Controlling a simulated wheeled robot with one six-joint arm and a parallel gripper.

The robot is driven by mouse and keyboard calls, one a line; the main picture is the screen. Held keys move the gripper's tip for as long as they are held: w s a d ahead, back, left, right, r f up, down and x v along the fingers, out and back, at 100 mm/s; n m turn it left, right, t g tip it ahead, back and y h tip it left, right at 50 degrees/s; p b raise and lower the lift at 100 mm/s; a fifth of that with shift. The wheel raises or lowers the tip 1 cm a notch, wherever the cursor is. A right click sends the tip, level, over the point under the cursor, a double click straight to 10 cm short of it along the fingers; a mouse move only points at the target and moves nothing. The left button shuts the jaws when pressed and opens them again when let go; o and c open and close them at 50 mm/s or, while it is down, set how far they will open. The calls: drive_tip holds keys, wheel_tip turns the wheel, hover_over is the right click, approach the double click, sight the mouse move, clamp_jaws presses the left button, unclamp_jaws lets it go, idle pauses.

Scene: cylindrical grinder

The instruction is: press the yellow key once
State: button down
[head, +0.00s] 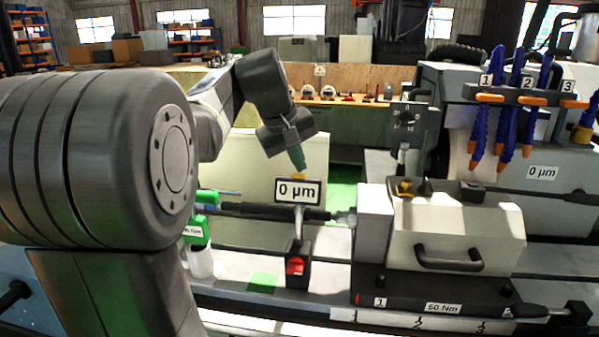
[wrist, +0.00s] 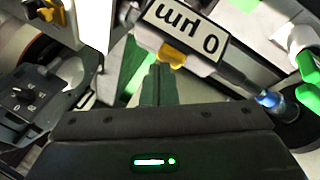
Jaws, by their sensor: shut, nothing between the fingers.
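A yellow key (head: 299,177) sits on the top edge of the white "0 µm" display (head: 298,191). In the wrist view the yellow key (wrist: 174,54) shows just past my fingertips, beside the display (wrist: 185,30), which appears upside down. My gripper (head: 298,166) points down with its green-grey fingers shut and empty. Its tips are right over the key, and I cannot tell whether they touch it. In the wrist view my gripper (wrist: 159,70) covers a little of the key's near side.
A dark bar (head: 265,211) runs behind the display's stand, which has a red part (head: 295,266). To the right are a grey block with a handle (head: 455,235), another yellow part (head: 404,187), a dial box (head: 407,124) and blue hoses (head: 510,105).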

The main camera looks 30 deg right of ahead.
drive_tip(key=shift+w+d+r+p, duration=0.1)
drive_tip(key=shift+w+r+p, duration=0.05)
drive_tip(key=shift+r+p, duration=0.3)
drive_tip(key=shift+w+d+r+p, duration=0.1)
drive_tip(key=shift+r+p, duration=0.25)
drive_tip(key=shift+p, duration=0.15)
drive_tip(key=r+p, duration=0.1)
drive_tip(key=w+r+p, duration=0.1)
drive_tip(key=r+p, duration=0.1)
drive_tip(key=d+r+p, duration=0.1)
drive_tip(key=p, duration=0.1)
drive_tip(key=shift+w+d+r, duration=0.1)
drive_tip(key=shift+w+r, duration=0.1)
drive_tip(key=shift+r, duration=0.1)
drive_tip(key=shift+f, duration=0.15)
drive_tip(key=b, duration=0.1)
drive_tip(key=f+b, duration=0.2)
drive_tip(key=shift+s+a+b, duration=0.25)
drive_tip(key=shift+b, duration=0.15)
drive_tip(key=shift+b, duration=0.4)
